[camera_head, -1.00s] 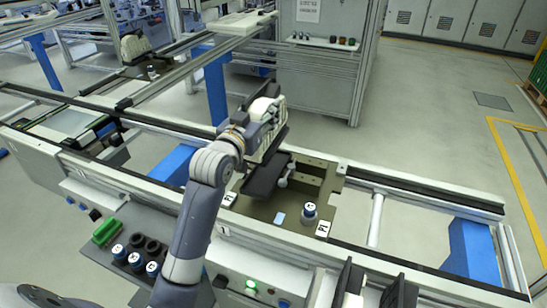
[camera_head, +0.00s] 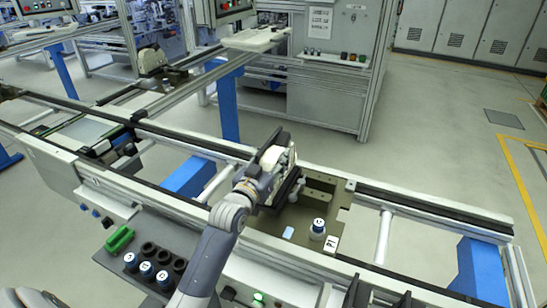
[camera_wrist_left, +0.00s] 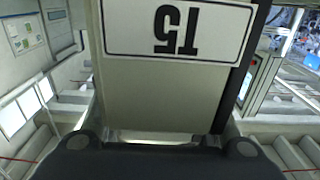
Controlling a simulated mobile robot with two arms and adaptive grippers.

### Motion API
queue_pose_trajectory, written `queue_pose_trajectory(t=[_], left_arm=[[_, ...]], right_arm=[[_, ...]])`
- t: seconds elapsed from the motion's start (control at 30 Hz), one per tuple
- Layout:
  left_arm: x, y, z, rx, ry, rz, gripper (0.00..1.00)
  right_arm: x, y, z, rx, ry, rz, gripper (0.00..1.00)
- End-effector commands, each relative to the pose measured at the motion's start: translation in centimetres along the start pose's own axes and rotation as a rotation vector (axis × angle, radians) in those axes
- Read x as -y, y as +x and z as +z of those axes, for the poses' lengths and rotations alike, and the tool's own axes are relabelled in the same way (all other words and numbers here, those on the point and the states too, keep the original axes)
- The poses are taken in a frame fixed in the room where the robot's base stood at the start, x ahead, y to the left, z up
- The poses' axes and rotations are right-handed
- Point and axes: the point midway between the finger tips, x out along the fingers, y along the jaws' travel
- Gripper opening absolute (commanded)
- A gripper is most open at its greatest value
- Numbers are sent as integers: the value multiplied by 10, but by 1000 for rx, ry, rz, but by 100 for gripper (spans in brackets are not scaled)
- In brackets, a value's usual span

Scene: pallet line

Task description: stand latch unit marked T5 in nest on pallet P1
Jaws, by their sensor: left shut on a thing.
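My left gripper (camera_head: 264,172) is shut on the latch unit (camera_head: 287,156), a pale block with a dark edge. In the left wrist view its label (camera_wrist_left: 178,30) reads T5, upside down in the picture. The unit is over the left rear part of pallet P1 (camera_head: 270,222), an olive-brown plate with a P1 label (camera_head: 331,244). A dark flat part shows just under the unit; the nest is not clearly visible, and I cannot tell whether the unit touches it. My right gripper (camera_head: 379,298) is at the bottom edge, its dark fingers apart.
A white-topped round piece (camera_head: 318,228) and a light-blue pad (camera_head: 288,232) are on the pallet's front part. Conveyor rails (camera_head: 430,205) run either side. Several round pieces and a green object (camera_head: 119,240) sit on the front shelf at left.

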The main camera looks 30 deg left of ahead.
Motion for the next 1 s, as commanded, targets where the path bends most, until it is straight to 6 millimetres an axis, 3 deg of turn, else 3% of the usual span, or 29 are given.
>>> queue_pose_trajectory(t=[0.07, 0.1, 0.17, 0.57, 0.77, 1.0], left_arm=[[0, 0, 2, -3, 0, 0, 0], [0, 0, 2, 1, 0, 0, 51], [0, 0, 2, 1, 0, 0, 62], [0, -1, -1, 1, 0, 0, 62], [0, -27, 2, 2, 1, 0, 62], [0, -77, 4, 3, 1, -1, 62]], right_arm=[[1, 2, 6, 10, 1, -1, 0], [2, 1, 9, 15, 1, -2, 0], [3, 0, 13, 21, 1, -3, 0], [10, -1, 17, 27, 5, -11, 0], [8, 7, 13, 19, 5, -9, 0], [8, 19, 12, 16, 4, -8, 0]])
